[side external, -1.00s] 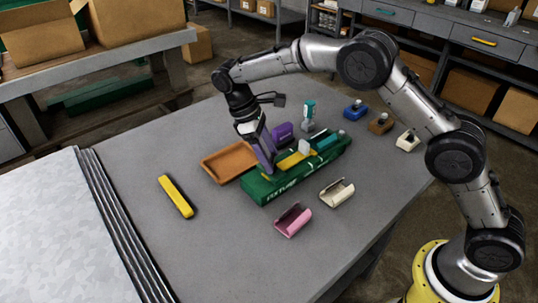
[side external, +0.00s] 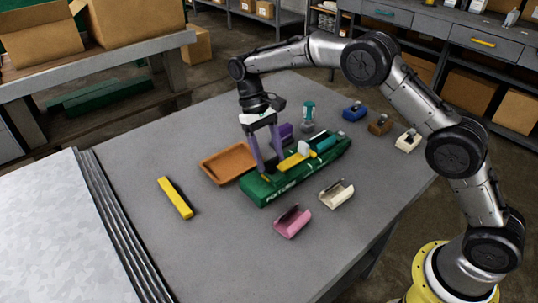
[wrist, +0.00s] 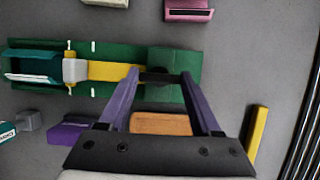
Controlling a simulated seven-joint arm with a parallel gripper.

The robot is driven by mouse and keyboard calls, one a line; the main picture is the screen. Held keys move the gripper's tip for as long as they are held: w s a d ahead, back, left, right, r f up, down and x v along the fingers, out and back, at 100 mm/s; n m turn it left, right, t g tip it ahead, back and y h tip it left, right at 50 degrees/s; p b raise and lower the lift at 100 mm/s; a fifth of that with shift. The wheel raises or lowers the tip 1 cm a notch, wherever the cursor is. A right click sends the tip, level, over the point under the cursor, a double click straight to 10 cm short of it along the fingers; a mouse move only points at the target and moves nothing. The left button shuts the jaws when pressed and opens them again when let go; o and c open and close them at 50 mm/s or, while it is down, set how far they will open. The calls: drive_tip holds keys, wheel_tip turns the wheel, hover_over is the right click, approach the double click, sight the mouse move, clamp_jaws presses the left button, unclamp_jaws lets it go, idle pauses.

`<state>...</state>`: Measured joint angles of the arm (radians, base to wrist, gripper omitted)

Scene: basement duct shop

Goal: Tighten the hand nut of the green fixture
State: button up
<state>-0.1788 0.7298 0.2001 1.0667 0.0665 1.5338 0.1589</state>
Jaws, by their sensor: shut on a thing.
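The green fixture (side external: 310,178) lies on the grey table, with lettering on its front side. It carries a yellow bar (side external: 296,159), a whitish block (side external: 303,148) and a teal piece (side external: 326,143). In the wrist view the fixture (wrist: 180,58) runs across the top left. My gripper (side external: 268,172) points down at the fixture's left end, its two purple fingers spread apart. In the wrist view my gripper (wrist: 160,76) is shut on a dark bar-shaped part spanning the fingertips, which looks like the hand nut (wrist: 158,77). The nut is mostly hidden in the side view.
An orange tray (side external: 215,170) and a purple block (side external: 286,131) lie behind the fixture. Pink (side external: 292,222) and cream (side external: 337,193) curved pieces lie in front. A yellow bar (side external: 175,198) lies left. A teal-topped tool (side external: 308,113) stands behind.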

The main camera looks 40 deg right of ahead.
drive_tip(key=shift+r, duration=0.15)
idle(0.3)
drive_tip(key=o, duration=1.4)
drive_tip(key=shift+v, duration=3.7)
drive_tip(key=shift+d, duration=0.1)
